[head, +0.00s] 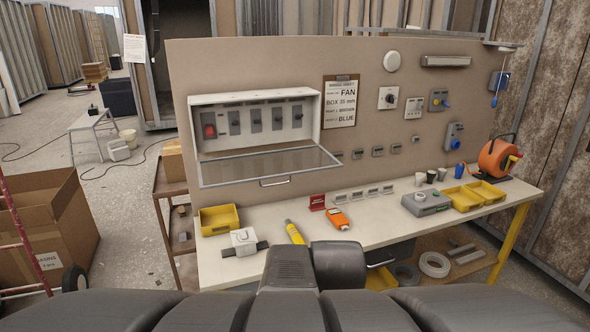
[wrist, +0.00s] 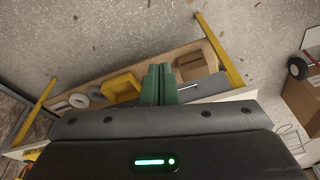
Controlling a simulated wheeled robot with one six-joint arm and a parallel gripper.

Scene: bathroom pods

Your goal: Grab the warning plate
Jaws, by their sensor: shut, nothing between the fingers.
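A small red plate with pale lettering (head: 317,202), which looks like the warning plate, stands on the white workbench top (head: 375,229) near its middle. It is left of a row of small grey holders (head: 364,194) and behind an orange handheld meter (head: 336,218). In the wrist view my gripper (wrist: 159,70) shows as two green fingers pressed together with nothing between them. It points down past the bench edge, over the lower shelf. The red plate does not show in the wrist view. In the head view my arm hides the fingers.
An open-lidded switch box (head: 308,117) juts from the panel above the bench's left half. A yellow tool (head: 295,232), a white device with dark straps (head: 244,241) and a yellow bin (head: 219,219) lie left. A grey case (head: 427,203) and an orange reel (head: 496,159) stand right.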

